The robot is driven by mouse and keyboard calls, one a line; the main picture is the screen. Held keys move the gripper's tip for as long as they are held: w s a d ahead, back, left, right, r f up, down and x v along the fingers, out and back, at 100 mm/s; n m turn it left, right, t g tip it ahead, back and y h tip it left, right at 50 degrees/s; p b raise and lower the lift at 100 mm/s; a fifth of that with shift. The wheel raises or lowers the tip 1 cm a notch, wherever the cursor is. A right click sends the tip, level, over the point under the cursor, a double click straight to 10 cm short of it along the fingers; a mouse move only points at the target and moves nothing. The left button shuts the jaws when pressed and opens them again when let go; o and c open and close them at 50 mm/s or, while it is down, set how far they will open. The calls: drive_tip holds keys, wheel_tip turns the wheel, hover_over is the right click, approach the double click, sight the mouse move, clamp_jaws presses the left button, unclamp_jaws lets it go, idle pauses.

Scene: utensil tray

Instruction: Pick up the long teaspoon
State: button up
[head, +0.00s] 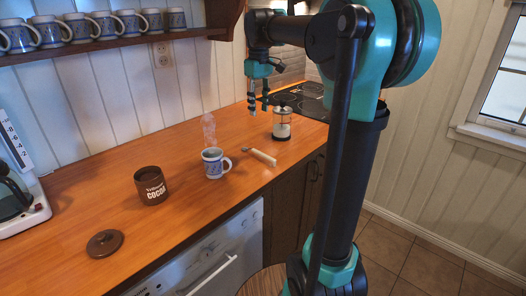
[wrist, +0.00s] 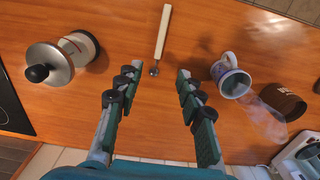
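The long teaspoon (head: 263,156) lies flat on the wooden counter near its front edge, to the right of the blue-and-white mug. It has a pale handle and a small metal end. In the wrist view the teaspoon (wrist: 163,32) lies ahead of my gripper (wrist: 157,76), its handle pointing away and its metal end appearing between the fingertips. In the head view my gripper (head: 258,108) hangs above the counter, behind and above the teaspoon and apart from it. The fingers are spread wide and hold nothing.
A steaming mug (head: 213,163), a brown cocoa tin (head: 151,186) and a brown lid (head: 105,243) stand left of the teaspoon. A coffee maker (head: 14,200) is at far left. Counter around the teaspoon is clear.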

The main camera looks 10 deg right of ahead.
hover_over(260, 152)
drive_tip(key=f, duration=1.1)
drive_tip(key=shift+w+a, duration=0.1)
drive_tip(key=shift+w, duration=0.1)
drive_tip(key=shift+s+f, duration=0.15)
drive_tip(key=shift+f, duration=1.4)
drive_tip(key=shift+s+f, duration=0.15)
drive_tip(key=shift+f, duration=1.35)
clamp_jaws()
